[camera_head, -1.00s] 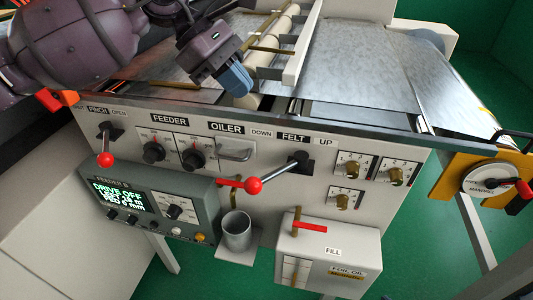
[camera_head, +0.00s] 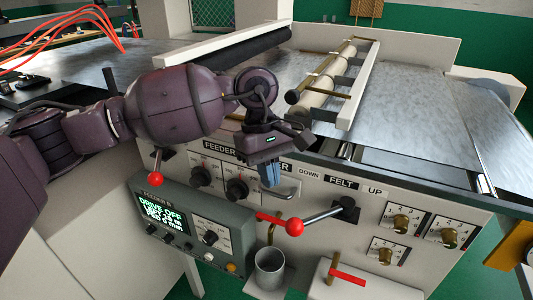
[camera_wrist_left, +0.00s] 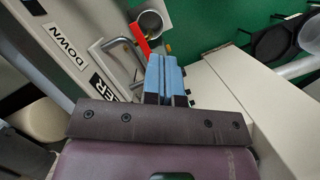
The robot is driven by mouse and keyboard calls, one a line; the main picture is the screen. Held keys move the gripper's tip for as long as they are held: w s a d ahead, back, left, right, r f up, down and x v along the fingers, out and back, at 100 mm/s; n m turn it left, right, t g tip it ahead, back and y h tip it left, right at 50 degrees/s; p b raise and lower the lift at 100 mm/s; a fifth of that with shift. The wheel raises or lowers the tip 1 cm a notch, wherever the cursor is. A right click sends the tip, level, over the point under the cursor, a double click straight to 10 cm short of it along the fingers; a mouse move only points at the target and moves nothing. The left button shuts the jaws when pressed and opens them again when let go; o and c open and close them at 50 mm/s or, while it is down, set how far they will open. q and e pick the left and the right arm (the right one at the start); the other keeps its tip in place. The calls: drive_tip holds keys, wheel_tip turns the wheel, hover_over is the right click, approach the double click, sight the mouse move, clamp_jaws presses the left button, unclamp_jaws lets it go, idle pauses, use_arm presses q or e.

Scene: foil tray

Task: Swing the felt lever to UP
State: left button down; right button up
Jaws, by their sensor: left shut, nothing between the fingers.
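The fingers also show in the left wrist view (camera_wrist_left: 166,75). My right gripper is not in view.
The OILER handle (camera_head: 284,193) is close beside the fingers. A brass valve with a red handle (camera_head: 265,218) and a metal cup (camera_head: 270,268) sit below. A FILL box with a red lever (camera_head: 348,277) is lower right. Knobs (camera_head: 401,223) stand right of the pivot.

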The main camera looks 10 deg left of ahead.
sight(320, 217)
use_arm(q)
drive_tip(key=s+d+f, duration=0.1)
drive_tip(key=s, duration=0.1)
drive_tip(key=s+d+f, duration=0.1)
drive_tip(key=d+f, duration=0.1)
drive_tip(key=shift+s+f+p, duration=0.15)
drive_tip(key=shift+s+p, duration=0.15)
drive_tip(key=shift+s, duration=0.05)
drive_tip(key=shift+s+d, duration=0.1)
